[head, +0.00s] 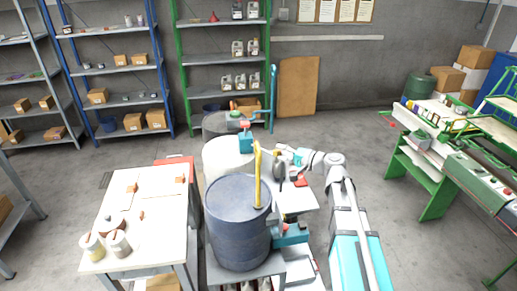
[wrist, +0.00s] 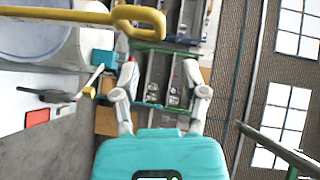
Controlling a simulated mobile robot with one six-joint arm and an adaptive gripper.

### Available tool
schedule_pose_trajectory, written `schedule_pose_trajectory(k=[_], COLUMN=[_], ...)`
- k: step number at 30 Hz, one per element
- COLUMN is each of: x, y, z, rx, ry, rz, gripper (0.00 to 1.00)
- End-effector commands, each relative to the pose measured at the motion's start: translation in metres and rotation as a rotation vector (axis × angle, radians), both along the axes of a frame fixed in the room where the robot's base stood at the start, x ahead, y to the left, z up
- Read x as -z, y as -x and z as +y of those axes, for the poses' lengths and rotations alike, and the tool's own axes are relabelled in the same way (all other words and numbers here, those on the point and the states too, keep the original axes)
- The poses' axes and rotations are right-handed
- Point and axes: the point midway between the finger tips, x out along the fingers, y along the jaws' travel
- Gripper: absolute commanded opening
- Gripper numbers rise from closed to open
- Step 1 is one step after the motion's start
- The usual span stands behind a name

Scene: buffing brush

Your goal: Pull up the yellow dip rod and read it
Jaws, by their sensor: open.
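The yellow dip rod (head: 258,180) stands upright out of the top of the dark blue drum (head: 235,230), near its right edge. Its looped handle is at the top. In the wrist view the rod (wrist: 60,14) runs sideways along the upper left, ending in a closed loop (wrist: 139,17). My gripper (head: 288,153) is just right of the rod's top in the head view. In the wrist view my gripper (wrist: 160,68) has its two fingers spread with nothing between them. The loop lies beyond the fingertips and is not touched. Any marks on the rod's lower part are hidden in the drum.
A white drum (head: 227,155) stands behind the blue one. A white table (head: 140,225) with small cans is at left. A dark long-handled tool (wrist: 50,96) lies near the drum. A green workbench (head: 425,175) is at right, with clear floor between.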

Motion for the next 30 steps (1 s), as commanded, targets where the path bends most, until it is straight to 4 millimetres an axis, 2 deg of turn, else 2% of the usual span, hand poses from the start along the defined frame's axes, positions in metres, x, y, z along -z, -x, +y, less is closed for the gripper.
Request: schedule_pose_trajectory(k=[6,16,22,30], x=[0.006,0.012,0.014,0.014], y=[-0.018,-0.041,-0.047,-0.049], z=[0.031,0.071,0.084,0.088], rx=[-0.003,-0.002,-0.001,-0.001], ry=[0.001,0.001,0.001,0.001], rz=[0.000,0.000,-0.001,-0.001], gripper=[0.57,0.57,0.57,0.57])
